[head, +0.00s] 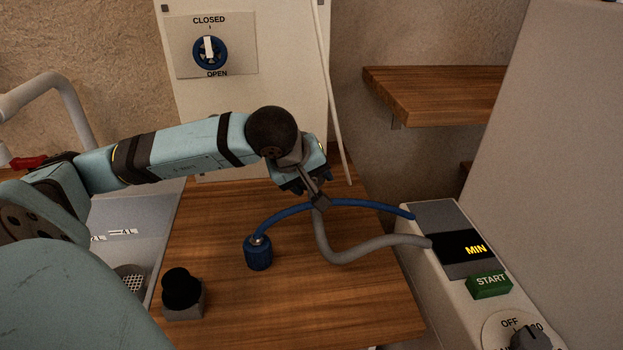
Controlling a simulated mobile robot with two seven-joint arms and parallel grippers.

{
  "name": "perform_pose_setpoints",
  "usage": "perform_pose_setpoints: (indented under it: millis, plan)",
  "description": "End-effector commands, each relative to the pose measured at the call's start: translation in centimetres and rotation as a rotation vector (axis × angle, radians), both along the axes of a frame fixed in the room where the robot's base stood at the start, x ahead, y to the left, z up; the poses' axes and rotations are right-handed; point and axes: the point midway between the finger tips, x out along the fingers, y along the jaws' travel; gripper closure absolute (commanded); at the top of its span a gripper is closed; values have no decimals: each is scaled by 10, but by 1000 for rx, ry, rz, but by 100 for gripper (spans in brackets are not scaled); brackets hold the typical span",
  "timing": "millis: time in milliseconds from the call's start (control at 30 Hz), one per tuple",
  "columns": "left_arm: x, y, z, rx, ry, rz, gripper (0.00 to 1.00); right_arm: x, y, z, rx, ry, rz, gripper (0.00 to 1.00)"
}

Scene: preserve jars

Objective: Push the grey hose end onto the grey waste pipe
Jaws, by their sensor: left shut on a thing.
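The grey hose (347,258) leaves the white machine at the right, sags in a curve above the wooden top and rises to my left gripper (319,199). My left gripper is shut on the end of this hose, which has a dark cuff and is partly hidden by the fingers. The blue hose passes close behind the jaws. I cannot make out the grey waste pipe with certainty; a small grey block with a round black top (183,293) stands at the front left of the wooden top. My right gripper is not in view.
The blue hose (373,204) runs from the machine to a blue fitting (258,253) on the wooden top (300,305). A sink (122,213) lies left. The machine (443,300) stands right. A valve dial (210,51) is on the back panel, pointing to CLOSED.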

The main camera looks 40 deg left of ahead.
Motion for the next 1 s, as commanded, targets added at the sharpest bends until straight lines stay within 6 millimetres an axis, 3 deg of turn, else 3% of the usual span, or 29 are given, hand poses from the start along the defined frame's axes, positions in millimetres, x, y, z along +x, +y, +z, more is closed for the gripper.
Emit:
perform_pose_setpoints:
  millis: [33, 600, 1000]
  plan:
    - [0, 0, -4, 1, -2, 1, 61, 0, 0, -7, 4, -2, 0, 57]
    - [31, 39, -1, 0, 0, 2, 61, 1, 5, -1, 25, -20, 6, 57]
    - [36, 45, 0, -1, -1, 0, 61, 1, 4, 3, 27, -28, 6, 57]
